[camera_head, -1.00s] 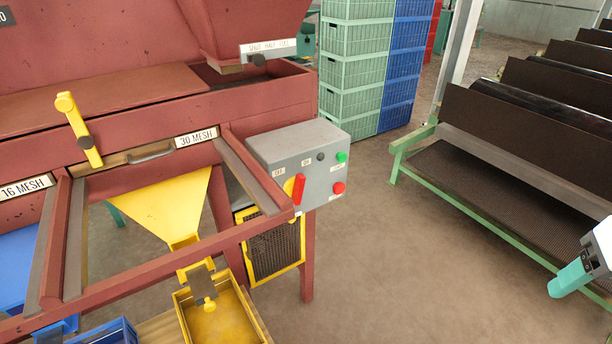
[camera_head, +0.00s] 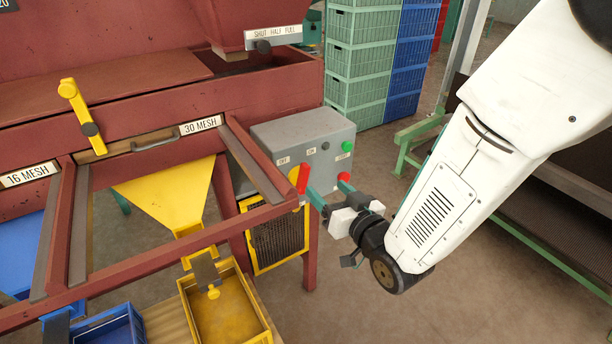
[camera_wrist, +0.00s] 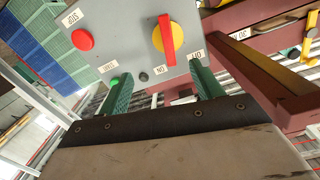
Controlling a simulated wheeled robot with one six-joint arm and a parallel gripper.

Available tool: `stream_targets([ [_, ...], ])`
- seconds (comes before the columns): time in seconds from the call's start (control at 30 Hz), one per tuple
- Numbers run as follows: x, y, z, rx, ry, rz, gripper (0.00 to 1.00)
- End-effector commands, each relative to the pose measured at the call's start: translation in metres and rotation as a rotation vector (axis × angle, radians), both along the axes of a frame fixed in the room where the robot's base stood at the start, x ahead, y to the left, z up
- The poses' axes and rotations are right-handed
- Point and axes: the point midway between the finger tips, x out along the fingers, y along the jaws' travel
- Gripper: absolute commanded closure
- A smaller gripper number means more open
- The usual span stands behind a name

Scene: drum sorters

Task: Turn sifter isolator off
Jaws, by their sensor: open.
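The sifter isolator is a red handle (camera_head: 303,178) on a yellow disc, on a grey control box (camera_head: 300,140). In the wrist view the red handle (camera_wrist: 166,38) stands near upright on the yellow disc (camera_wrist: 184,40), its lower end by the ON label (camera_wrist: 160,70). The OFF label (camera_wrist: 195,54) is to the right. My gripper (camera_head: 326,187) is open and empty in front of the panel. In the wrist view my gripper's fingers (camera_wrist: 160,80) are spread just below the handle, which they do not grip. Exact depth to the handle cannot be told.
A red stop button (camera_wrist: 82,39) sits beside the isolator; a green button (camera_head: 347,146) is partly hidden by a finger in the wrist view. The red sifter frame rail (camera_head: 180,235) runs close to the box's left. Stacked crates (camera_head: 372,60) stand behind.

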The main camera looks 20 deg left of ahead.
Motion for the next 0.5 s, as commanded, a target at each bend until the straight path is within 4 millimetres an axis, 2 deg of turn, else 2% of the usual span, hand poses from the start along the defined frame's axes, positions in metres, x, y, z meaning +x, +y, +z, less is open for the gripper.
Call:
stream_targets([
  [0.07, -0.007, 0.007, -0.004, 0.027, -0.013, 0.021, 0.34],
  [0.17, -0.007, 0.014, -0.004, 0.045, -0.025, 0.031, 0.34],
  [0.5, 0.026, 0.053, -0.003, 0.049, -0.027, 0.031, 0.34],
])
